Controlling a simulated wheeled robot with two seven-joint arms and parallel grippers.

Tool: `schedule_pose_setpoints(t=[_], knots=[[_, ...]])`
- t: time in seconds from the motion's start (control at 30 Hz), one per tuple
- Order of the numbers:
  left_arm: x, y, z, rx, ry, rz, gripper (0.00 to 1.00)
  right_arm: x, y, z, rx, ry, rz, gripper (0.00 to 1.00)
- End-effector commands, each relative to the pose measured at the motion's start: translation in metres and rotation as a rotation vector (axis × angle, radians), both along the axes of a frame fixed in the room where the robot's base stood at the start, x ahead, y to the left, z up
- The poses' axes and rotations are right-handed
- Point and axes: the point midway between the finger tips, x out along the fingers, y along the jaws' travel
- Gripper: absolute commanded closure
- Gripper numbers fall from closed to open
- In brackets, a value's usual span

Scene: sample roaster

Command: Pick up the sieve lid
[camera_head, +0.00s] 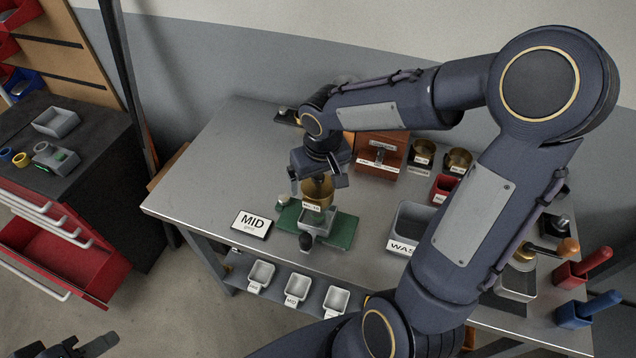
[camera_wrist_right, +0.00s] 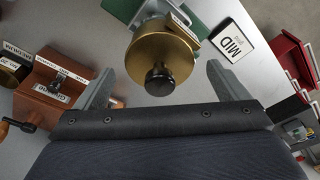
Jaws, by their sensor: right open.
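The sieve lid (camera_wrist_right: 160,80), with a round black knob, sits on top of a brass sieve stack (camera_wrist_right: 158,58). In the head view the brass stack (camera_head: 317,192) stands on a green base (camera_head: 341,229), just under my right gripper (camera_head: 320,181). In the right wrist view my right gripper (camera_wrist_right: 160,72) is open, with one finger to each side of the knob and clear space between the fingers and the brass. The lid is largely hidden by the gripper in the head view. My left gripper (camera_head: 85,347) shows only partly at the bottom left corner, away from the table.
A MID display (camera_head: 252,223) lies left of the green base. A wooden grinder box (camera_head: 378,158), brass cups (camera_head: 458,160) and a grey WASTE bin (camera_head: 411,222) stand to the right. Small labelled trays (camera_head: 297,286) sit on the lower shelf. The table's left part is bare.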

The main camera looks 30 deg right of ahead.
Motion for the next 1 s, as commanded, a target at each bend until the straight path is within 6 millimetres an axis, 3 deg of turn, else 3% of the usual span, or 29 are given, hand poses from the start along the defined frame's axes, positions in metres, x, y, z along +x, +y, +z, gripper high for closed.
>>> schedule_pose_setpoints(t=[0.07,0.43,0.77,1.0], knots=[[0.0,0.0,0.0,0.0,0.0,0.0,0.64,0.0,0.0,0.0,0.0,0.0,0.0,0.07],[0.0,0.0,0.0,0.0,0.0,0.0,0.64,0.0,0.0,0.0,0.0,0.0,0.0,0.55],[0.0,0.0,0.0,0.0,0.0,0.0,0.64,0.0,0.0,0.004,0.0,-0.001,-0.001,0.56],[0.0,0.0,0.0,0.0,0.0,0.0,0.64,0.001,0.0,0.032,0.001,-0.006,-0.002,0.56]])
